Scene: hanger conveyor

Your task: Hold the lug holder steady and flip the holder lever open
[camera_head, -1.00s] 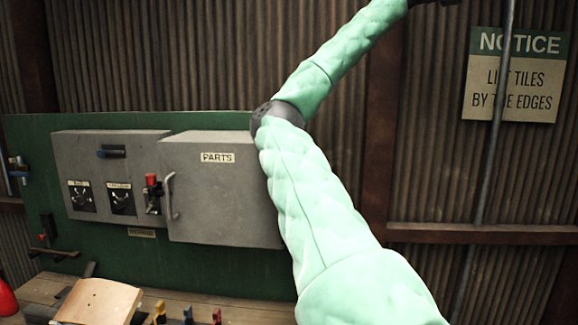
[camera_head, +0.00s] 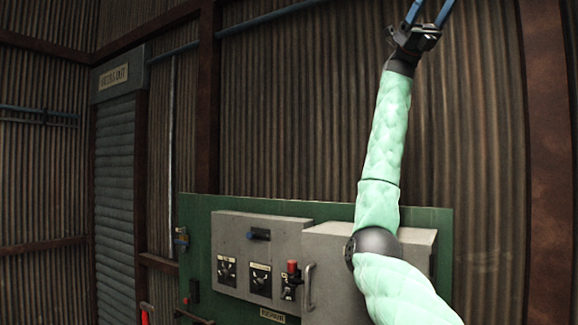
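I cannot make out a lug holder or its lever in this view. My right gripper (camera_head: 430,10) is at the top edge, at the end of my raised pale green arm. Its two blue fingers stand apart with an empty gap between them, and their tips are cut off by the frame. Only the ribbed wall shows behind it. My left gripper is not in view.
A green board (camera_head: 195,215) carries a grey control box (camera_head: 235,232) with dark dials and a grey cabinet (camera_head: 325,262) with a handle, partly behind my arm. A blue rail (camera_head: 240,27) runs across the upper wall. A shutter (camera_head: 115,190) is at left.

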